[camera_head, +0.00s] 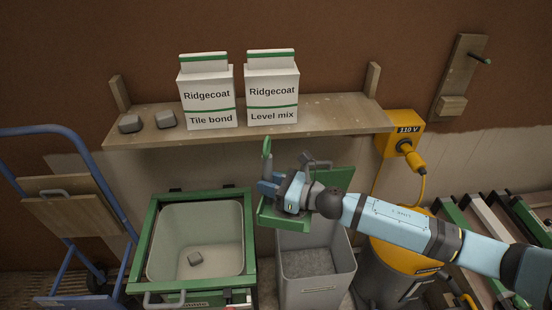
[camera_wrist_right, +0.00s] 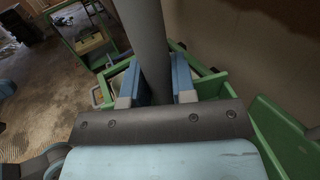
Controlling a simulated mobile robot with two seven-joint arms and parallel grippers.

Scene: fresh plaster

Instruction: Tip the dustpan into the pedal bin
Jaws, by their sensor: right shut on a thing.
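My right gripper (camera_head: 268,188) is shut on the dustpan's handle, its upper end green (camera_head: 266,148). In the right wrist view a grey bar (camera_wrist_right: 149,45) stands between the blue fingers (camera_wrist_right: 157,86). The green dustpan (camera_head: 272,217) hangs below the gripper, over the left rim of the grey bin; its inside is mostly hidden by the gripper. The pedal bin (camera_head: 318,292) appears to be this grey bin, with a raised green lid (camera_head: 338,178) behind it and grey material at its bottom. My left gripper is not in view.
A shelf (camera_head: 340,113) above holds two Ridgecoat bags (camera_head: 208,92) and (camera_head: 272,90). A blue trolley (camera_head: 60,145) is at left; a yellow-topped machine (camera_head: 395,257) is at right.

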